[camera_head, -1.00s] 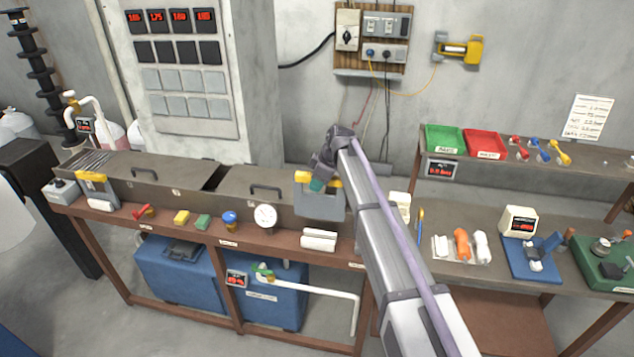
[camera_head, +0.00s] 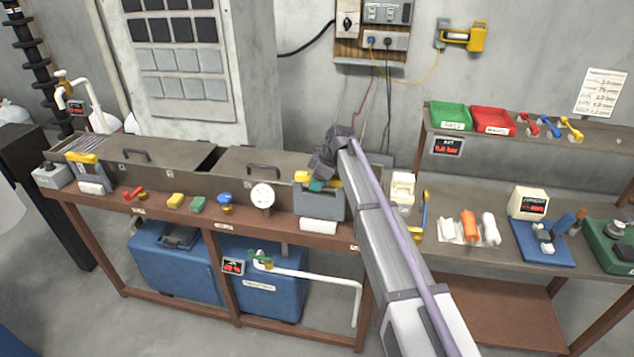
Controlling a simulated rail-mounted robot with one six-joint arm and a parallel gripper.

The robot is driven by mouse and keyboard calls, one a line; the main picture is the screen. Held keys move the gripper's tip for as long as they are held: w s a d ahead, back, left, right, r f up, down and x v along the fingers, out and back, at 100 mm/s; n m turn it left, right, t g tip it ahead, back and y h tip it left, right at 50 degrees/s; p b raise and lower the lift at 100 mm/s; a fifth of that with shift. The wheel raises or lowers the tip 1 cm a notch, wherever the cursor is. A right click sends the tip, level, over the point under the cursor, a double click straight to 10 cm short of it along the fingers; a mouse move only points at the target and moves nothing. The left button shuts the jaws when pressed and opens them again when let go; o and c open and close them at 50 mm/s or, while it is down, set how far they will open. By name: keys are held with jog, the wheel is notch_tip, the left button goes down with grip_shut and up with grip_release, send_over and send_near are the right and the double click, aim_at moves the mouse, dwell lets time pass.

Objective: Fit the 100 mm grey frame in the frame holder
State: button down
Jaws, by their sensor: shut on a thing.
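The grey frame (camera_head: 318,206), a boxy piece with a yellow top, is at the front edge of the left bench, right of the round dial. My gripper (camera_head: 317,184) is at its top and shut on it; the fingertips are small and partly hidden by the wrist. A white block (camera_head: 318,227) lies just below the frame in the picture, its upper part covered by it. I cannot tell whether they touch. I cannot make out for sure which thing is the frame holder. A similar yellow-topped grey piece (camera_head: 88,172) stands at the bench's left end.
Long dark troughs (camera_head: 255,162) with lid handles run behind the frame. The round dial (camera_head: 262,196), a blue-topped knob (camera_head: 225,203) and green and yellow blocks stand to its left. A cream box (camera_head: 402,188) is close to the right, beyond my arm.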

jog(key=shift+f+b, duration=1.6)
jog(key=shift+f, duration=0.55)
jog(key=c, duration=0.8)
grip_release()
jog(key=p+v, duration=0.6)
jog(key=v, duration=0.1)
jog(key=p+v, duration=0.3)
jog(key=shift+a+r, duration=0.2)
jog(key=shift+r, duration=0.05)
jog(key=shift+d+r+p, duration=0.3)
jog(key=shift+p, duration=0.1)
jog(key=shift+f, duration=0.2)
